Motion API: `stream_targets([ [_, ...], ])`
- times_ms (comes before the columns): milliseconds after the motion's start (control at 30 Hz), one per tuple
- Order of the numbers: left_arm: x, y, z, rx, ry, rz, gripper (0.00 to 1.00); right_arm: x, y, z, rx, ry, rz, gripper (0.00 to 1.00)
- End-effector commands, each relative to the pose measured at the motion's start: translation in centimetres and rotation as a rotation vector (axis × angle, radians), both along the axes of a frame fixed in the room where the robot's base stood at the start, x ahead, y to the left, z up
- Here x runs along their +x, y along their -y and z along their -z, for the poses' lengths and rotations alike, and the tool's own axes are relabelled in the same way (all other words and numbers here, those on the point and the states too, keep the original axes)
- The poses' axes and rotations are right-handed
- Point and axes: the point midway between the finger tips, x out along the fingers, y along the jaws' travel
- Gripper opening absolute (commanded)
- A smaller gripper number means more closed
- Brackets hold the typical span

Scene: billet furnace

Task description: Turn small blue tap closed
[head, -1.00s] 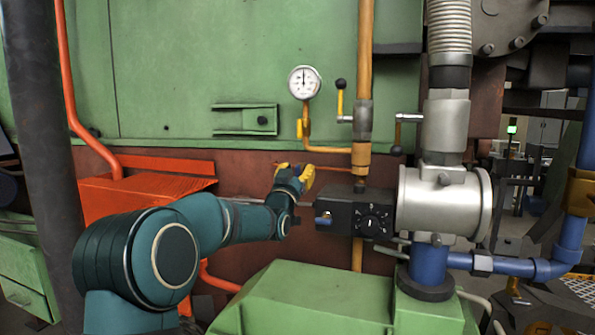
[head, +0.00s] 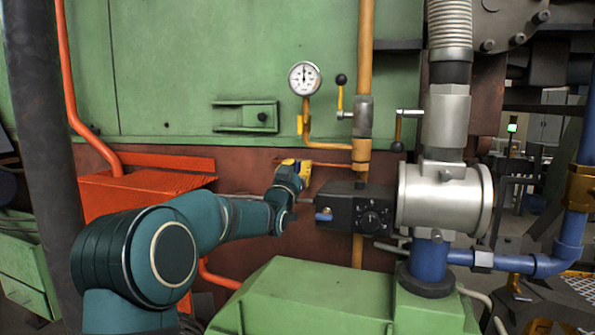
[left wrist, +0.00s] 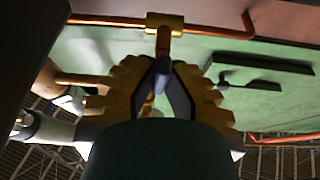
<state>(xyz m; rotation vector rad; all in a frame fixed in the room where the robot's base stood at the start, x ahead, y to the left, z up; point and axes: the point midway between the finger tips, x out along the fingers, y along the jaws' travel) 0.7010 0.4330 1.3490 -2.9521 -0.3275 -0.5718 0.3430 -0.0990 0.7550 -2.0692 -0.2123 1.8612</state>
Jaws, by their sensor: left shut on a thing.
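The small blue tap (left wrist: 162,70) shows in the left wrist view as a blue handle below a brass valve body (left wrist: 164,22) on an orange pipe. My left gripper (left wrist: 163,92) has its yellow fingers on both sides of this handle, shut on it. In the head view my left gripper (head: 298,167) is in front of the thin orange pipe (head: 330,166) on the brown wall, and its wrist hides the tap there. My right gripper is in neither view.
Right of my gripper are a black box with a dial (head: 352,208) and a silver cylinder (head: 440,200). Above are a round gauge (head: 304,81) and a yellow lever (head: 341,100). A green housing (head: 310,295) lies below, an orange box (head: 130,195) left.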

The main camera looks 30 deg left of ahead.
Motion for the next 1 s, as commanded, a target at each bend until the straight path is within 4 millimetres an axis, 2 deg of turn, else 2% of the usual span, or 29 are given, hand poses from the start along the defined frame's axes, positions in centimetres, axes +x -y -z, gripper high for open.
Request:
stream_targets([
  [200, 0.0, -0.1, 0.1, 0.152, -0.03, -0.003, 0.0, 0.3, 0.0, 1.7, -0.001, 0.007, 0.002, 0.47],
  [467, 0.0, 0.0, 0.0, 0.388, -0.089, -0.003, 0.0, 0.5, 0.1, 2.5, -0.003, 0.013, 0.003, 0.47],
  [667, 0.0, 0.1, -0.2, 0.572, -0.133, -0.002, 0.0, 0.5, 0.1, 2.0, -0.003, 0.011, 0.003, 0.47],
  [1000, 0.1, 0.2, -0.3, 0.887, -0.211, -0.002, 0.0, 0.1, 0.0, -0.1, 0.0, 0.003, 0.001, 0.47],
])
